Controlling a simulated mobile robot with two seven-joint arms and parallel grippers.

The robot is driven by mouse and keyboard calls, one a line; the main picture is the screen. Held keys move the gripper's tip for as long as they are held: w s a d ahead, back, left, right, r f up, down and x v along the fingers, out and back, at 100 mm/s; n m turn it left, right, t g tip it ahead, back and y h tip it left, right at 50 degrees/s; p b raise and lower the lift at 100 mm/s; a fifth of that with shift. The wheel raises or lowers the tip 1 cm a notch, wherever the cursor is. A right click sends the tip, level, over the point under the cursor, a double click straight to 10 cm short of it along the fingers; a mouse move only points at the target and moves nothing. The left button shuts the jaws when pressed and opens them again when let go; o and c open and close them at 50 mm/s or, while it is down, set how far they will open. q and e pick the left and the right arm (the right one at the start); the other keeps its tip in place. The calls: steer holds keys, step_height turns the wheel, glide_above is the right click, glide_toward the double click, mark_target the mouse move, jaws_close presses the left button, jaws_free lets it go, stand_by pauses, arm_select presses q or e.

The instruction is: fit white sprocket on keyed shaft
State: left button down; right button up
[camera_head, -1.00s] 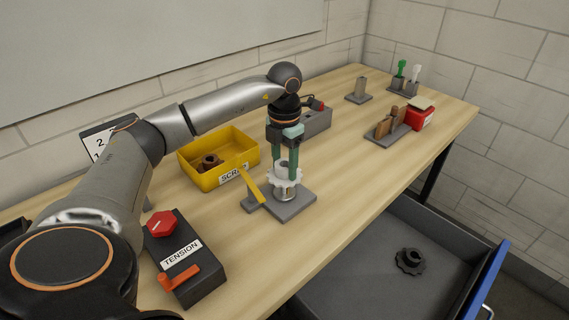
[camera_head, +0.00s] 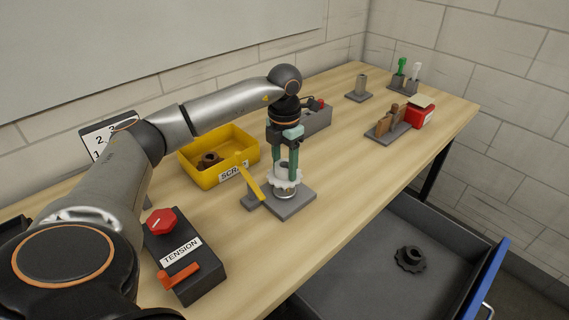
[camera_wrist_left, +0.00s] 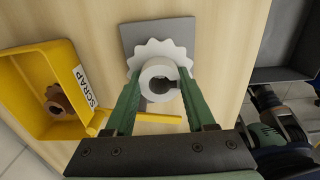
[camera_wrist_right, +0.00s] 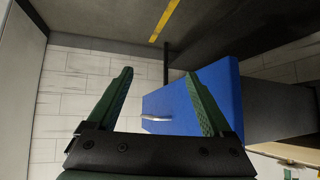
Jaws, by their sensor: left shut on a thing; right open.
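The white sprocket (camera_head: 286,181) is between the fingers of my left gripper (camera_head: 285,172), over the grey base plate (camera_head: 297,205). In the left wrist view, the sprocket's toothed rim and round hub (camera_wrist_left: 151,73) show, with a notched bore facing the camera. The left fingers (camera_wrist_left: 160,98) are shut on the hub from both sides. A grey metal part shows just below the sprocket; how far the shaft reaches into the bore is hard to tell. A yellow lever (camera_head: 249,178) stands tilted beside the plate. My right gripper (camera_wrist_right: 165,92) is open and empty.
The yellow SCRAP bin (camera_head: 208,179) holds a brown part (camera_head: 209,160). The TENSION box (camera_head: 187,262) has a red knob and orange lever. A dark sprocket (camera_head: 410,259) lies in the open drawer (camera_head: 365,270).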

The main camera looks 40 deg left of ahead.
mark_target(285, 177)
arm_select(q)
steer(key=shift+f+b, duration=1.15)
steer(key=shift+f, duration=0.9)
steer(key=shift+c, duration=0.8)
jaws_free()
steer(key=shift+r, duration=0.15)
step_height(285, 177, up, 12)
steer(key=shift+r, duration=0.15)
